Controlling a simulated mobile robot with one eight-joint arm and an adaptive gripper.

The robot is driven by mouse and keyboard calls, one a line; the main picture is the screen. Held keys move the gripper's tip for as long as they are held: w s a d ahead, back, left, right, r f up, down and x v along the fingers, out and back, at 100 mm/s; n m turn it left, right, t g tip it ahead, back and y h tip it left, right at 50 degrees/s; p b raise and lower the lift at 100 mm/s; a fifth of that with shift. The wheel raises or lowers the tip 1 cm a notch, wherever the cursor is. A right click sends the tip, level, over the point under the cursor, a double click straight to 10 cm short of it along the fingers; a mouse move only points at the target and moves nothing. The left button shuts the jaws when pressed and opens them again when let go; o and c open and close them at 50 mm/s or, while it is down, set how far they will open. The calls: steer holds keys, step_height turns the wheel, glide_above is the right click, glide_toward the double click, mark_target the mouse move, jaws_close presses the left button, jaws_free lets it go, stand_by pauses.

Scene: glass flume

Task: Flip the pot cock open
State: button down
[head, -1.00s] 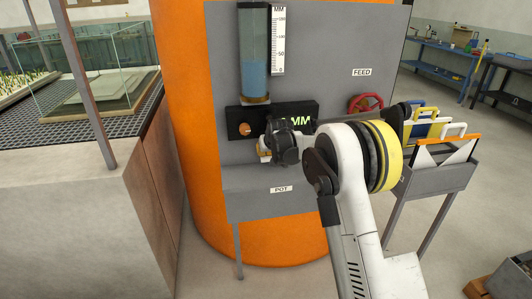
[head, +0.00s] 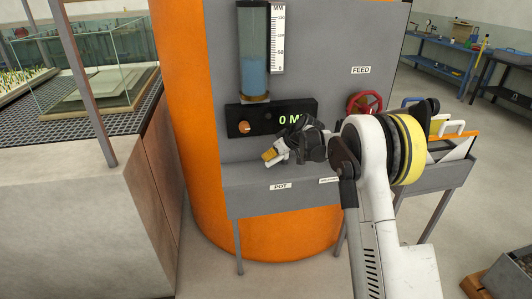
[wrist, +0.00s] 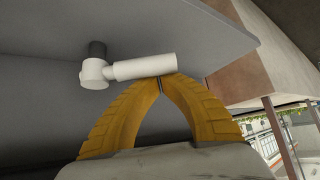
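The pot cock (wrist: 143,68) shows in the wrist view as a white lever on a round white hub, with a dark stem against the grey panel. The lever lies nearly level in that view, pointing right from the hub. My gripper (wrist: 162,82) has yellow fingers with their tips together, just at the lower side of the lever near its free end. They look touching or nearly so, and the lever is not between them. In the head view my gripper (head: 269,156) is above the POT label (head: 281,186); the cock is hard to make out there.
A black display box (head: 250,121), a water tube (head: 254,70) and a scale (head: 277,40) are above my gripper. A red FEED wheel (head: 364,103) is to the right. A grey rack of boards (head: 435,178) stands farther right, and a glass tank (head: 100,65) at left.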

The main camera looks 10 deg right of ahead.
mark_target(273, 164)
steer(key=s+n, duration=0.1)
steer(key=d+n+g+y, duration=0.1)
steer(key=shift+s+n+p, duration=0.3)
steer(key=shift+s+n, duration=0.05)
steer(key=shift+n, duration=0.05)
steer(key=s+d+n+g+y, duration=0.1)
steer(key=n+g, duration=0.1)
steer(key=n, duration=0.1)
steer(key=shift+s+d+n+g+y+p, duration=0.3)
steer(key=shift+s+d+g+y+p, duration=0.05)
steer(key=shift+s+g+y+p, duration=0.05)
steer(key=shift+s+d, duration=0.5)
steer(key=shift+d, duration=0.15)
steer(key=shift+s+d+p, duration=0.25)
steer(key=shift+d+p, duration=0.05)
steer(key=shift+d, duration=0.45)
